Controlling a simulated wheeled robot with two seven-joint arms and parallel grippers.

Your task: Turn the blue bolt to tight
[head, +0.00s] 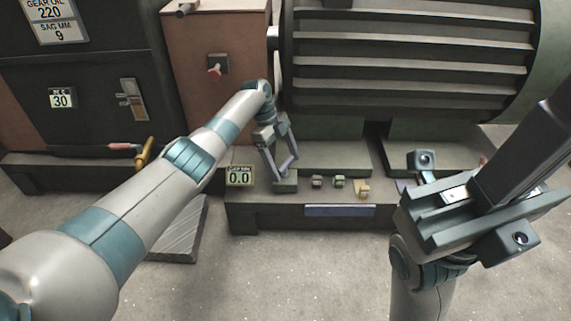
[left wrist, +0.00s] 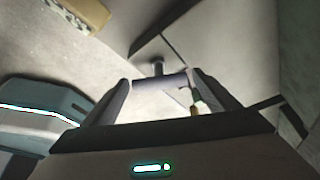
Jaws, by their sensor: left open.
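My left gripper (head: 283,170) reaches down at the front of the motor, its fingers apart, just above a small grey-green block (head: 285,184) on the base ledge. In the left wrist view my left gripper (left wrist: 160,85) is open, and a grey T-shaped piece (left wrist: 158,79) shows between the fingertips. I cannot tell whether they touch it. I cannot make out a blue bolt for certain in either view. My right gripper (head: 470,207) is at the right, near the camera. Its fingers cannot be told apart from the dark bar above it.
Small dark (head: 317,181), green (head: 339,181) and yellow (head: 362,188) pieces sit on the ledge (head: 255,208) right of my left gripper. A display (head: 239,177) reads 0.0. The ribbed motor (head: 405,60) stands behind. A ramp-like plate (head: 180,235) lies on the floor at left.

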